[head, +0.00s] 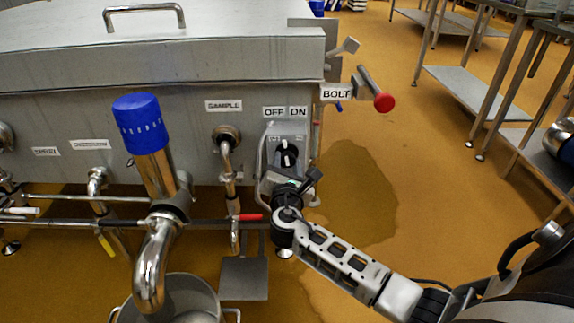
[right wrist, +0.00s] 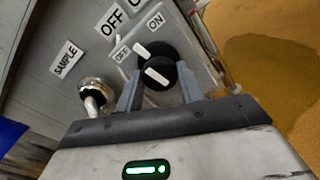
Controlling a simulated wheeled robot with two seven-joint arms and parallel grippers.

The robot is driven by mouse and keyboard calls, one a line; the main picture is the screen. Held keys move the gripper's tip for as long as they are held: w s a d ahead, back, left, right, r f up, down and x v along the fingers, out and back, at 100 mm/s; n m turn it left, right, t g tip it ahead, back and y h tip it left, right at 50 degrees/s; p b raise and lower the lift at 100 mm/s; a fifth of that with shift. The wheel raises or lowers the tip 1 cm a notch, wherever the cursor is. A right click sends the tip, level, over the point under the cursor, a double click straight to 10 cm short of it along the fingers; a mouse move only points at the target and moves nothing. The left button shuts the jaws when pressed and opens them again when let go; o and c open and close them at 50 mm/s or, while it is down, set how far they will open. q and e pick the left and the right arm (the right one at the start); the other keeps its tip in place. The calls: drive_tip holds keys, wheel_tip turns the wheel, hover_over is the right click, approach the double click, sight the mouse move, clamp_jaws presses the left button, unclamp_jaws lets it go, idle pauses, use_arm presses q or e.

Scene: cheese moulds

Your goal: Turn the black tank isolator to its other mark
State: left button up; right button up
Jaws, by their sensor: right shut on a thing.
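The black tank isolator (head: 288,153) is a round knob with white marks, on a grey box at the right end of the steel tank. In the right wrist view the isolator (right wrist: 168,66) sits between the two grey fingers of my right gripper (right wrist: 158,82). In the head view my right gripper (head: 287,182) reaches up to it from below and is shut on it. The OFF label (head: 273,112) and ON label (head: 298,112) are above the box. A white mark on the knob points up, slightly left; its exact setting is hard to tell. My left gripper is out of view.
A red-ended bolt (head: 383,102) sticks out right of the box. A sample valve (head: 227,140) is to the left, with a red-handled pipe below. A blue-capped pipe (head: 140,124) stands nearer, above a steel pot (head: 180,292).

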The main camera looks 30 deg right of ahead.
drive_tip(key=m, duration=0.2)
drive_tip(key=shift+f+m+b, duration=0.1)
drive_tip(key=shift+m+b, duration=0.2)
drive_tip(key=shift+m, duration=0.1)
drive_tip(key=m+b, duration=0.1)
drive_tip(key=m, duration=0.1)
drive_tip(key=shift+m, duration=1.1)
drive_tip(key=shift+m+b, duration=0.6)
drive_tip(key=shift+m, duration=0.4)
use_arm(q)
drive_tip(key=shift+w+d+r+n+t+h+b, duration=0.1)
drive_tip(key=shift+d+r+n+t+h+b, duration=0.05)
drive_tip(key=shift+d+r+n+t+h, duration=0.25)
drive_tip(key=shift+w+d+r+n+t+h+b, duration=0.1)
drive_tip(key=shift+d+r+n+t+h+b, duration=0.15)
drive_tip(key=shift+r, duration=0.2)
use_arm(e)
drive_tip(key=shift+m, duration=0.8)
drive_tip(key=o, duration=1)
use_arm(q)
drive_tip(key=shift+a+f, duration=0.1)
